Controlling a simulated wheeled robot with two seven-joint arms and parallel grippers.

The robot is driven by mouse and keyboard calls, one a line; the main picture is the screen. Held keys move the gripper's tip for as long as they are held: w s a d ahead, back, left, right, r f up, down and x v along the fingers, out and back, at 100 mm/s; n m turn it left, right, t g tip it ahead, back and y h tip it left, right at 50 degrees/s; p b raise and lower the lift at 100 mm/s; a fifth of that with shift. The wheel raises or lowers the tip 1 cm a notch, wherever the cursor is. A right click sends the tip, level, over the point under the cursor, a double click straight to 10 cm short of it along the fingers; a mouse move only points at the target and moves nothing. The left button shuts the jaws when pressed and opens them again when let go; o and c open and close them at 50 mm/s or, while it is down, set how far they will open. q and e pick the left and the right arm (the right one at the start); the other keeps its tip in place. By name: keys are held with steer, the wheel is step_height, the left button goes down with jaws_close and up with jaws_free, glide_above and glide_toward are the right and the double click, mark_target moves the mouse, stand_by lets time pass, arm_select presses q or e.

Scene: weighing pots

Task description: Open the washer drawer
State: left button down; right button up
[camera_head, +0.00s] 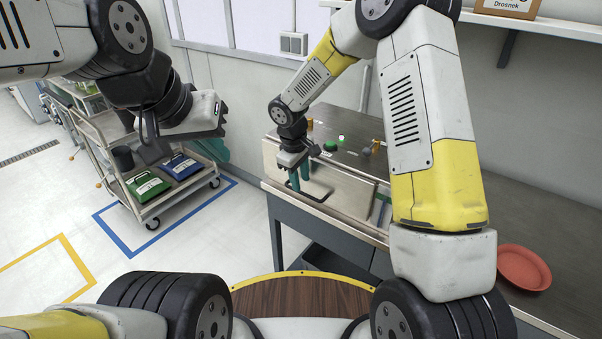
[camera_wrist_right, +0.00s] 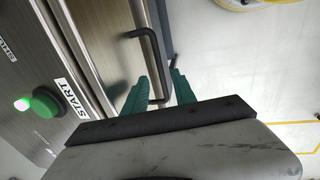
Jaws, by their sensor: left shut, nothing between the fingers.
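The washer (camera_head: 350,158) is a metal box on the bench, with a green START button (camera_head: 330,146) on top. Its drawer front (camera_head: 345,192) faces me and carries a dark bar handle (camera_head: 318,197). In the right wrist view the handle (camera_wrist_right: 155,52) stands out from the drawer front (camera_wrist_right: 110,45). My right gripper (camera_head: 301,180) is at the handle. Its teal fingers (camera_wrist_right: 162,90) are apart, one on each side of the handle bar, with gaps visible. My left gripper (camera_head: 217,152) is shut and empty, away from the washer, in front of the cart.
A cart (camera_head: 143,213) with a green case (camera_head: 147,187) and a blue case (camera_head: 181,167) stands at the left. A reddish plate (camera_head: 524,267) lies on the bench at the right. A shelf (camera_head: 545,27) hangs above. Floor in front of the cart is clear.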

mark_target(303, 192)
steer(key=shift+w+d+f, duration=0.15)
steer(key=shift+f, duration=0.85)
steer(key=shift+w+d+f, duration=0.1)
steer(key=shift+w+f, duration=0.05)
steer(key=shift+f, duration=0.8)
jaws_close()
